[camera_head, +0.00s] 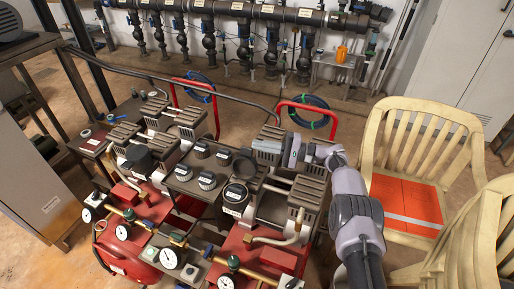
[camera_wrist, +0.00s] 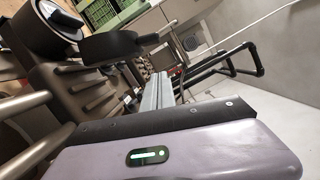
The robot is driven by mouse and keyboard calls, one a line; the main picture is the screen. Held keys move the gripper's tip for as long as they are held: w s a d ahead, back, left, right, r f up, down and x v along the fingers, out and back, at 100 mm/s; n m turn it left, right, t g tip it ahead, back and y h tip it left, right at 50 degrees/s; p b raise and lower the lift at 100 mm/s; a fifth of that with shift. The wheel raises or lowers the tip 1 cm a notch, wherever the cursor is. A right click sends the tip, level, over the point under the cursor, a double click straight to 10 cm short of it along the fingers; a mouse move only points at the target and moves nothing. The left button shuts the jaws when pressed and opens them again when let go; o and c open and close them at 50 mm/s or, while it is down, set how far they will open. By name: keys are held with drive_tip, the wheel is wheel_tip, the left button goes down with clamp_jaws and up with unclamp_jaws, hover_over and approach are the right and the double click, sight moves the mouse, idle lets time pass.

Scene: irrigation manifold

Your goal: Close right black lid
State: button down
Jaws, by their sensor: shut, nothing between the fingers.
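The right black lid (camera_head: 244,166) stands raised behind a round black-bodied meter (camera_head: 235,196), whose pale dial face is uncovered. In the wrist view the lid (camera_wrist: 110,48) is a dark round cap seen near edge-on, beside the meter (camera_wrist: 52,20). My gripper (camera_head: 286,151) is to the right of the lid and apart from it, above the ribbed motor blocks. Its grey fingers (camera_wrist: 157,90) are together and empty in the wrist view, pointing past the lid's right side. Another black lid (camera_head: 138,158) is on the left unit.

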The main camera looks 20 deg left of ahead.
sight(246, 163)
drive_tip(key=shift+s+a+r+p, duration=0.1)
drive_tip(key=shift+s+r+p, duration=0.15)
drive_tip(key=shift+s, duration=0.35)
drive_tip(key=shift+s+r+p, duration=0.15)
drive_tip(key=shift+s+p, duration=0.1)
drive_tip(key=shift+s, duration=0.4)
drive_tip(key=shift+s+a+r+p, duration=0.1)
drive_tip(key=shift+s+r+p, duration=0.15)
drive_tip(key=shift+s, duration=0.35)
